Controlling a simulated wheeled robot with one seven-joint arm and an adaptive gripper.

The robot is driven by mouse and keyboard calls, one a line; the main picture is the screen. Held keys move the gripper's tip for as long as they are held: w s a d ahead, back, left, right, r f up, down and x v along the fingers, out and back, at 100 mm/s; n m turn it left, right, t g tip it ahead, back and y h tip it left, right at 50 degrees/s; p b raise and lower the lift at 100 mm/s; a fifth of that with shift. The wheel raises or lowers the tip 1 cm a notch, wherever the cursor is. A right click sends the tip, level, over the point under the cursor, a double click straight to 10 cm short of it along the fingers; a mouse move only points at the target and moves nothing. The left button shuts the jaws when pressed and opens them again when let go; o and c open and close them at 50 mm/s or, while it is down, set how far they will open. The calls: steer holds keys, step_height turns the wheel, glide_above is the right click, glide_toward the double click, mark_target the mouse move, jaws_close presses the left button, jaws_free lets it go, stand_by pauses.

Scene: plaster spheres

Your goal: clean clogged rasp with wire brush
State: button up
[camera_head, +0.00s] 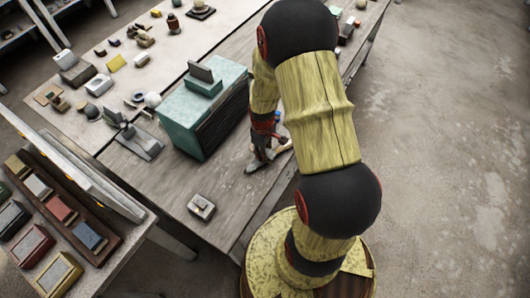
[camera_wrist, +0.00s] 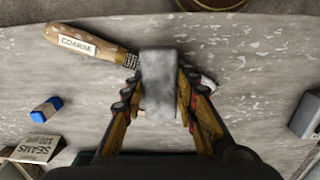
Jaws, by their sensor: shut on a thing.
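A tool with a wooden handle marked COARSE (camera_wrist: 85,43), which looks like the rasp, lies slanted on the worn table top in the wrist view. A short textured metal part shows past its handle, and its middle is hidden behind a mottled grey block (camera_wrist: 158,80). My gripper (camera_wrist: 160,100) is shut on this grey block, above or against the tool; I cannot tell if they touch. The block may be the wire brush, but no bristles show. In the head view my gripper (camera_head: 262,152) is low at the table's front edge, partly hidden by my arm.
A teal box (camera_head: 190,115) stands left of my gripper. A small pale block (camera_head: 201,207) lies nearer on the table (camera_head: 165,185).

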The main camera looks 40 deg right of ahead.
steer(key=shift+f+b, duration=0.3)
steer(key=shift+f, duration=0.3)
steer(key=shift+w, duration=0.1)
steer(key=shift+w+a, duration=0.2)
steer(key=shift+w, duration=0.3)
steer(key=shift+w+a, duration=0.15)
steer(key=shift+w, duration=0.3)
steer(key=shift+s, duration=0.1)
steer(key=shift+s+d+p, duration=0.15)
steer(key=shift+s+d, duration=0.1)
steer(key=shift+s, duration=0.4)
steer(key=shift+s+d+p, duration=0.1)
steer(key=shift+s+d, duration=0.1)
steer(key=shift+s, duration=0.5)
steer(key=shift+s+d+p, duration=0.15)
steer(key=shift+s+d, duration=0.1)
steer(key=shift+s, duration=0.4)
steer(key=shift+w, duration=0.1)
